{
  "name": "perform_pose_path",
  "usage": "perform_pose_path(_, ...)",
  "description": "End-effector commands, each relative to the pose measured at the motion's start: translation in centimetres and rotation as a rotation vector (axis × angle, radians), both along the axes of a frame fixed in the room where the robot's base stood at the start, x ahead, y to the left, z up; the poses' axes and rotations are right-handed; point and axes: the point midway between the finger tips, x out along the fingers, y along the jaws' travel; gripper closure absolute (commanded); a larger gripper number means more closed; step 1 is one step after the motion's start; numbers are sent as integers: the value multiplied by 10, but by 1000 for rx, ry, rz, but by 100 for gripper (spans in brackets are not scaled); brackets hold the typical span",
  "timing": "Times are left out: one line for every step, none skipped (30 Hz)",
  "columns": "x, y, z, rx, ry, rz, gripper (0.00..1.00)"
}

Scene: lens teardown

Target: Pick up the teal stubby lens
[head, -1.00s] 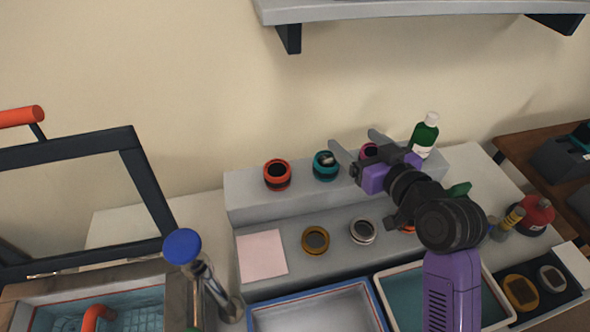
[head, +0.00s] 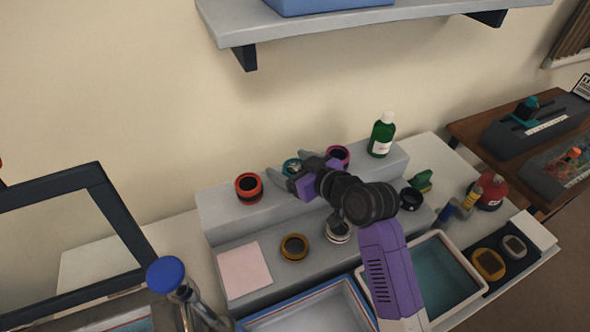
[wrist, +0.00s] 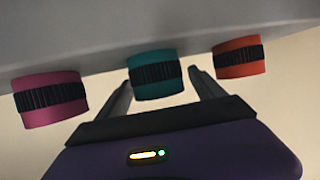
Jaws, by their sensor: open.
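The teal stubby lens (head: 291,166) stands on the upper step of the grey stand, partly hidden by my gripper in the head view. In the wrist view the teal lens (wrist: 155,75), with a black ribbed band, shows between my two fingers. My gripper (head: 291,169) is open, with its fingers pointing at the lens. In the wrist view my gripper (wrist: 160,84) has one finger on each side of the lens; I cannot tell whether they touch it.
On the same step, an orange-red lens (head: 249,188) and a magenta lens (head: 338,155) flank the teal one. A green bottle (head: 381,136) stands at the right end. Lower down are a yellow-ringed lens (head: 294,247) and a silver lens (head: 338,230). A shelf (head: 330,28) hangs above.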

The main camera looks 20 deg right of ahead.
Motion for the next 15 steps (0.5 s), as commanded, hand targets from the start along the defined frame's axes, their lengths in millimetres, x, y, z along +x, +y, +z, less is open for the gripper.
perform_pose_path(4, 1, -2, 0, 2, 1, 22)
perform_pose_path(5, 2, -3, 0, 2, 1, 22)
perform_pose_path(7, 2, -3, 0, 1, 0, 22)
perform_pose_path(8, 2, -3, 0, 0, 0, 22)
perform_pose_path(8, 2, -4, 0, 0, -1, 22)
perform_pose_path(8, 2, -4, 0, 0, -1, 22)
perform_pose_path(8, 2, -4, 0, 0, -1, 22)
perform_pose_path(8, 2, -4, 0, 0, -1, 22)
perform_pose_path(8, 2, -4, 0, 0, -1, 22)
perform_pose_path(8, 2, -4, 0, 0, -1, 22)
perform_pose_path(8, 2, -4, 0, 0, -1, 26)
perform_pose_path(8, 2, -4, 0, 0, -1, 34)
perform_pose_path(8, 2, -4, 0, 0, -1, 40)
perform_pose_path(8, 2, -4, 0, 0, -1, 45)
perform_pose_path(7, 2, -4, 0, 0, -1, 53)
